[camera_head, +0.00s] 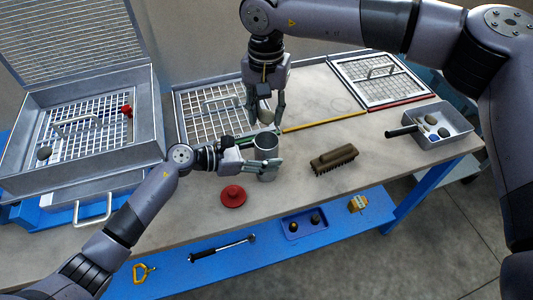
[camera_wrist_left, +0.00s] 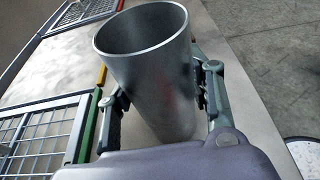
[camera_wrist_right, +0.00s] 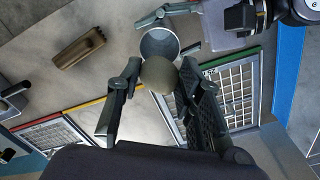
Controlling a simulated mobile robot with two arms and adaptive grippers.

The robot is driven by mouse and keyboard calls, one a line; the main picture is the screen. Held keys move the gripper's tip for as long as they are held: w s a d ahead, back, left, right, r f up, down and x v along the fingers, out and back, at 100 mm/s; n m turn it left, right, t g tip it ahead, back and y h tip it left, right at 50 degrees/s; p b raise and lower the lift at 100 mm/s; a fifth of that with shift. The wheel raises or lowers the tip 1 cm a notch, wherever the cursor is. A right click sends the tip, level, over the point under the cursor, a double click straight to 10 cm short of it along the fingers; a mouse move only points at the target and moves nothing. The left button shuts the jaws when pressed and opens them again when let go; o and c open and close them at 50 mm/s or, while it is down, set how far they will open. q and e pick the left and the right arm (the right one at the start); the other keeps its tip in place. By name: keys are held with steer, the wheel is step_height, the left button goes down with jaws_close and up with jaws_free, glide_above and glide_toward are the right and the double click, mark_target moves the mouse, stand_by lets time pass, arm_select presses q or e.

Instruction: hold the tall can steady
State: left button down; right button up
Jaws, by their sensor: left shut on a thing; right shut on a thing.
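The tall can (camera_head: 266,146), an open grey metal cylinder, stands upright on the bench in the head view. My left gripper (camera_head: 262,161) is shut around its sides; the left wrist view shows a finger on each side of the can (camera_wrist_left: 150,65). The can's mouth is open, and its bottom is hidden in that view. My right gripper (camera_head: 264,104) is above and just behind the can, shut on a rounded olive-grey stone (camera_wrist_right: 158,75). In the right wrist view the stone overlaps the can's rim (camera_wrist_right: 160,42); I cannot tell whether they touch.
A brown brush (camera_head: 333,160) lies right of the can, and a red round lid (camera_head: 233,196) lies in front. Sieve frames (camera_head: 380,88) lie at the back. A metal tray (camera_head: 457,121) with stones is at the right. A blue lower shelf (camera_head: 345,220) holds small items.

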mark_target(266, 124)
steer(key=shift+f, duration=1.95)
steer(key=o, duration=1.2)
step_height(266, 124, up, 12)
